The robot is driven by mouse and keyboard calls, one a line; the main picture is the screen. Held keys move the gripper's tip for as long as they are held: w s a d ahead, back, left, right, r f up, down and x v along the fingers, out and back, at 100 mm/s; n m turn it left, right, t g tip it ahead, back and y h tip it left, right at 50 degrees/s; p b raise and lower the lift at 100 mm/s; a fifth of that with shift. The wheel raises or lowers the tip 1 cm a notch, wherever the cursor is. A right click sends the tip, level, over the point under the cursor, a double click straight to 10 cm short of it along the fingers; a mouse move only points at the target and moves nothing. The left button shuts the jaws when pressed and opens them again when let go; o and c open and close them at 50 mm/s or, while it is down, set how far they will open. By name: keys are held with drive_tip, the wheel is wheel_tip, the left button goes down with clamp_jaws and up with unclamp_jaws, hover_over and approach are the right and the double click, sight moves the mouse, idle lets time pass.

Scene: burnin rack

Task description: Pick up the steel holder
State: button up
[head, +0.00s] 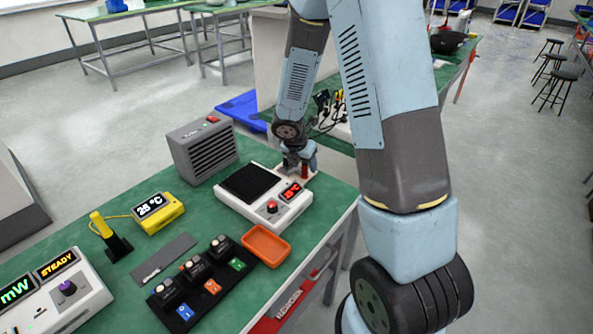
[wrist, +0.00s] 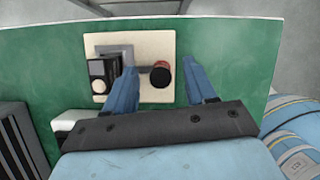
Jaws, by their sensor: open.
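My gripper (wrist: 163,71) is open, with a blue finger on each side of a short red-and-black cylinder (wrist: 160,76). The cylinder stands on a cream plate (wrist: 150,43). Left of the left finger on the same plate are a grey metal piece (wrist: 122,52) and a dark block with a pale face (wrist: 98,70). The grey piece looks most like the steel holder, but I cannot tell for sure; the left finger partly covers it. In the head view my gripper (head: 298,160) is low at the bench's far right corner, hiding most of the plate.
A white hot plate (head: 262,212) with a red display is just in front of my gripper. A grey vented box (head: 203,150) stands to its left. An orange tray (head: 266,246) and a black rack of several modules (head: 203,283) are nearer. The bench edge is close on the right.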

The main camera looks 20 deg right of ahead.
drive_tip(key=shift+w+d+f, duration=0.15)
drive_tip(key=shift+f, duration=0.35)
clamp_jaws()
